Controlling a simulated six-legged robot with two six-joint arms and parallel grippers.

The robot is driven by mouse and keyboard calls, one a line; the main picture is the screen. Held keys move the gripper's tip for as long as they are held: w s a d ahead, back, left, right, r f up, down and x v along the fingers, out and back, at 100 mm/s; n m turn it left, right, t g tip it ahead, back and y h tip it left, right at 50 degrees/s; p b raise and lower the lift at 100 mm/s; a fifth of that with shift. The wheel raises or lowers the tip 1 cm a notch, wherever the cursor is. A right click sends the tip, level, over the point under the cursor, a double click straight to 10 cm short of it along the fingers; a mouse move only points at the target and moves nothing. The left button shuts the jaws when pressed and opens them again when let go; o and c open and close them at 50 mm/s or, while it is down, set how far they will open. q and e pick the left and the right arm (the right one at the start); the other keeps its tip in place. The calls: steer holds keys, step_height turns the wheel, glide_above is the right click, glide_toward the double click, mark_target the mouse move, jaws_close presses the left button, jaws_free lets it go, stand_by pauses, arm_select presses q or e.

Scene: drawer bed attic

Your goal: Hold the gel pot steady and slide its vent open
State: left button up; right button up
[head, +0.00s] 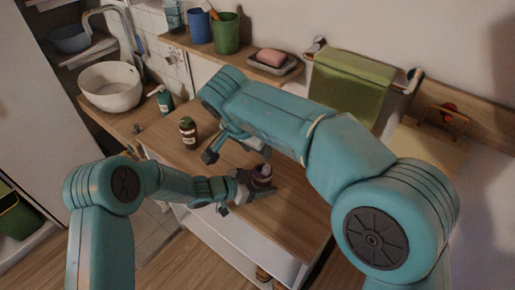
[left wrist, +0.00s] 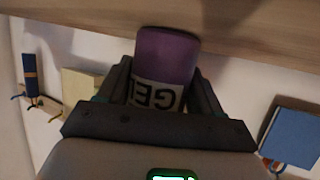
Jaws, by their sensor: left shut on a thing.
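The gel pot is a purple pot with a white label reading "GEL", upside down in the left wrist view (left wrist: 165,62). In the head view the gel pot (head: 263,172) stands near the front edge of the wooden counter. My left gripper (head: 252,186) is shut on it, one finger on each side; the fingers also flank it in the left wrist view (left wrist: 160,95). My right gripper (head: 238,152) is open and empty, above the counter, up and left of the pot. I cannot make out the vent in either view.
A dark bottle with a green cap (head: 188,132) stands on the counter (head: 295,215) left of my right gripper. Behind are a teal pump bottle (head: 164,100), a white basin (head: 111,88), a soap dish (head: 275,66) and a green towel (head: 350,88). The counter right of the pot is clear.

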arm_select(q)
steer(key=o, duration=1.2)
steer(key=shift+a, duration=0.1)
